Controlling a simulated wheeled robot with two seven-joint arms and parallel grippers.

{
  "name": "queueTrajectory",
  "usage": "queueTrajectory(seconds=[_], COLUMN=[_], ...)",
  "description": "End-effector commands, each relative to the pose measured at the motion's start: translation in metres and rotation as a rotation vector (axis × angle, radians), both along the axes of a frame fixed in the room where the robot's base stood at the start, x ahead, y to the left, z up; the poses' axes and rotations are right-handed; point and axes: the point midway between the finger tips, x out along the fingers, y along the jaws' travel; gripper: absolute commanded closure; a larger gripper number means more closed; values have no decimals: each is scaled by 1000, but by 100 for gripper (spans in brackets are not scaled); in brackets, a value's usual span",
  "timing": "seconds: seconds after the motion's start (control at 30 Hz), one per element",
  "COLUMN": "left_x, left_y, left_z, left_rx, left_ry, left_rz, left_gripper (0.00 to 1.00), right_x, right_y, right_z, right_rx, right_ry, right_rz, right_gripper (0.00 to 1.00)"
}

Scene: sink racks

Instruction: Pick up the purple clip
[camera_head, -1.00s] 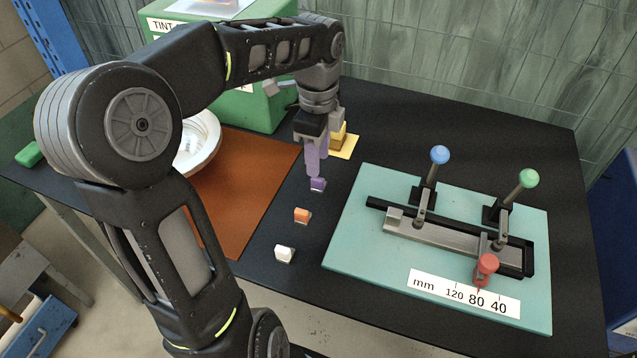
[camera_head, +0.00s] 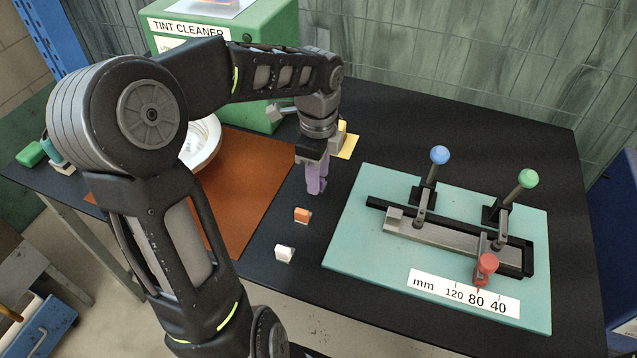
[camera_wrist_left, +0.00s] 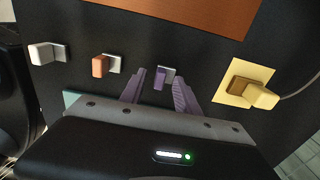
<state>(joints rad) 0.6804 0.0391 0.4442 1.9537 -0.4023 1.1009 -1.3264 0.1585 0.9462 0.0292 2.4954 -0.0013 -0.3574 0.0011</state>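The purple clip (camera_wrist_left: 160,79) stands on the black table in the left wrist view, with a small grey part beside it. My left gripper (camera_wrist_left: 161,80) has two purple fingers, one on each side of the clip. The fingers are apart, and gaps show between them and the clip. In the head view my left gripper (camera_head: 316,186) points down at the clip's place. There the fingers hide the clip or blend with it. My right gripper is not in view.
An orange clip (camera_head: 302,215) and a white clip (camera_head: 284,254) stand in a row nearer the front. A yellow block on a yellow pad (camera_head: 348,148) is behind the gripper. A teal board (camera_head: 360,240) with levers lies right. A brown mat (camera_head: 245,195) and white bowl (camera_head: 203,145) lie left.

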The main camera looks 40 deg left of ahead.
Motion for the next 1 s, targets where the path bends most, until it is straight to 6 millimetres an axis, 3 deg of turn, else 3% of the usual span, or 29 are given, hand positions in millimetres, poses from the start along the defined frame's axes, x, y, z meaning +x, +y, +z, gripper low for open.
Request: queueTrajectory(seconds=[0.23, 0.7, 1.0], left_x=[0, 0, 0], left_y=[0, 0, 0], left_z=[0, 0, 0], left_rx=[0, 0, 0], left_ry=[0, 0, 0], left_rz=[0, 0, 0], left_gripper=[62, 100, 100], right_x=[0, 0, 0], right_y=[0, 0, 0], right_z=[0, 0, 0], right_rx=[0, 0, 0], right_ry=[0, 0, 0], right_rz=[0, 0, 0], right_gripper=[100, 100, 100])
